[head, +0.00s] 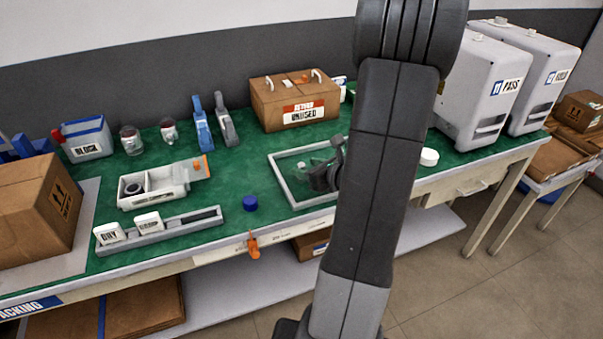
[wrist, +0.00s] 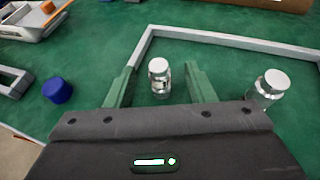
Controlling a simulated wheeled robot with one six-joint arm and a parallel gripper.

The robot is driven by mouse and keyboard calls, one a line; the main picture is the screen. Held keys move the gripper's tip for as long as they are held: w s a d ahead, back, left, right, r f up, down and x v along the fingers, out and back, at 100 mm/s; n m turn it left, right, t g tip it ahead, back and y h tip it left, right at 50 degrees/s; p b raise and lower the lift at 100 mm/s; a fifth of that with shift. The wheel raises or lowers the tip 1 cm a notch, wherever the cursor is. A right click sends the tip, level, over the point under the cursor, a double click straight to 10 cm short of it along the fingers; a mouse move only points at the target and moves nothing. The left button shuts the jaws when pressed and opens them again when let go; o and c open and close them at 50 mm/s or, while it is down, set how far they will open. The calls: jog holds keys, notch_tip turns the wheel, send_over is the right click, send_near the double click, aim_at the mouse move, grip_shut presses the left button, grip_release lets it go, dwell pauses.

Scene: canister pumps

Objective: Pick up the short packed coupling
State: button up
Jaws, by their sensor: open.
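My gripper (wrist: 160,68) is open over the grey-framed area on the green bench. Its two green fingers stand left and right of a small silver coupling (wrist: 159,78) with a pale top, with a gap visible on both sides. A second silver coupling (wrist: 267,88) with a white top stands upright outside the right finger. I cannot tell for sure which is the short packed one. In the head view my gripper (head: 328,177) is over the grey frame (head: 283,187), and my arm hides the frame's right part.
A blue cap (head: 250,203) sits left of the frame; it also shows in the wrist view (wrist: 57,90). A long grey holder (head: 170,229) and a white tray (head: 178,187) lie further left. A cardboard box (head: 275,101) stands behind.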

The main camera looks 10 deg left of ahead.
aim_at(303, 166)
jog(key=x, duration=0.3)
jog(key=shift+a+f, duration=0.1)
grip_shut()
